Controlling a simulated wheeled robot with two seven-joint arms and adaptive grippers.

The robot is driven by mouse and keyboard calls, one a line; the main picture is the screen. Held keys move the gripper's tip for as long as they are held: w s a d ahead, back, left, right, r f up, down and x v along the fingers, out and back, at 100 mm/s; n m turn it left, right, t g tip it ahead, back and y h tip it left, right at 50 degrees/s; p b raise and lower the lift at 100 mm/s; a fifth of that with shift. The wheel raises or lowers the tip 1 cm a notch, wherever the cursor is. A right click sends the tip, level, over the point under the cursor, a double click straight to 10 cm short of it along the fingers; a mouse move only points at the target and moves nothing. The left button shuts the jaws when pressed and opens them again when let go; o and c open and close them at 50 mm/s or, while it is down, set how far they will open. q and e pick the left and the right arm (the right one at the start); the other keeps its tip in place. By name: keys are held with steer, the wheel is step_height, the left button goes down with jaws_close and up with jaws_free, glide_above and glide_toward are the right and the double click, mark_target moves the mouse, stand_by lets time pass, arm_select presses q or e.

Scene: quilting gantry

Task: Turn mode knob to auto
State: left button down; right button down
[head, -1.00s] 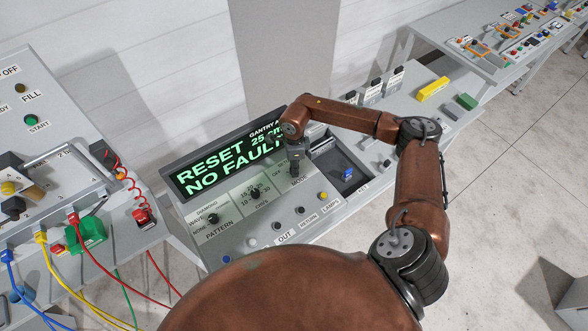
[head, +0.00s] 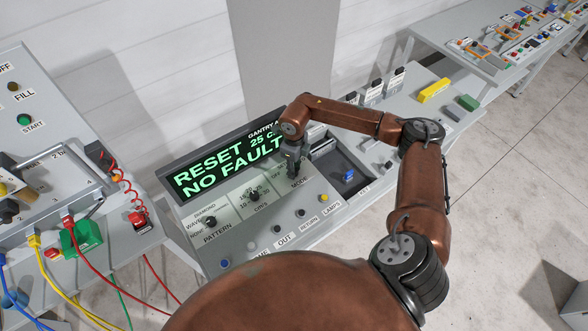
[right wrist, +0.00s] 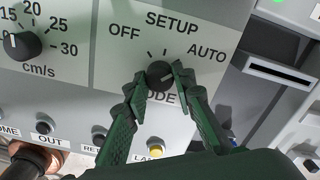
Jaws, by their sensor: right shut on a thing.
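The mode knob (right wrist: 159,74) is a small black knob on the grey panel, with OFF, SETUP and AUTO printed around it in the right wrist view. My right gripper (right wrist: 160,82) has its two green fingers shut on the knob's sides. I cannot tell clearly which label the knob's pointer faces. In the head view my right gripper (head: 293,165) reaches down to the panel (head: 325,225) just right of the screen and hides the knob. My left gripper is not in view.
The speed knob (right wrist: 25,42) is left of the mode knob. A green-lit screen (head: 225,160) reads RESET and NO FAULT. A row of buttons, including a yellow one (head: 326,198), lies along the panel's front. A slotted unit (right wrist: 285,80) stands to the right.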

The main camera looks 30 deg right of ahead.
stand_by(0.3)
steer(key=c, duration=1.6)
jaws_free()
step_height(320, 180, up, 12)
steer(key=shift+r, duration=0.1)
